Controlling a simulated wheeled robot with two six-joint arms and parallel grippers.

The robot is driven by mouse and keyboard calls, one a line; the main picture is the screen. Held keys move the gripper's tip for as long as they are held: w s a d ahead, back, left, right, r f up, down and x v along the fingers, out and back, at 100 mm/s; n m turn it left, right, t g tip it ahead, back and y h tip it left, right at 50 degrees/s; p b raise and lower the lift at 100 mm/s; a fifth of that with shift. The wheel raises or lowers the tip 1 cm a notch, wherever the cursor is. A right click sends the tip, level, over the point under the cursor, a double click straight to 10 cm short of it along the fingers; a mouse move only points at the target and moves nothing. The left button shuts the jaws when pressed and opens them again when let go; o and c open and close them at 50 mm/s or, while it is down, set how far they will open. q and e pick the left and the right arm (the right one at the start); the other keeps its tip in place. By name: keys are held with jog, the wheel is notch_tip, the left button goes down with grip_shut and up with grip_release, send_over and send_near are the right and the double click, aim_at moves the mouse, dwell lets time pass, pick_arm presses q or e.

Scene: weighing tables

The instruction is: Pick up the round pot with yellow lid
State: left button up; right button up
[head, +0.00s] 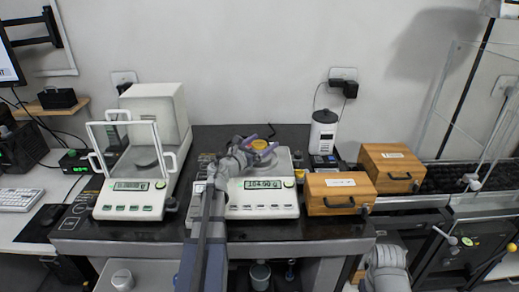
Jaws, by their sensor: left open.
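The round pot with the yellow lid (259,144) sits on the pan of the middle balance (262,208), whose display reads about 104.00 g. My left gripper (262,147) reaches over this balance from the front, with its purplish fingers open around the top of the pot. The wrist and fingers hide part of the pot and pan. Whether the fingers touch the pot cannot be told. My right gripper is not in view; a grey part, probably of my right arm, shows at the bottom right.
A balance with an open glass door (130,198) stands to the left. Two wooden boxes (340,191) (391,168) stand to the right. A white-and-black device (323,132) is behind them. Dark table (290,230) shows along the front edge.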

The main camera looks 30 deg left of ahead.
pick_arm(q)
jog(key=shift+w, duration=0.6)
jog(key=shift+s, duration=0.1)
jog(key=shift+c, duration=0.4)
grip_shut()
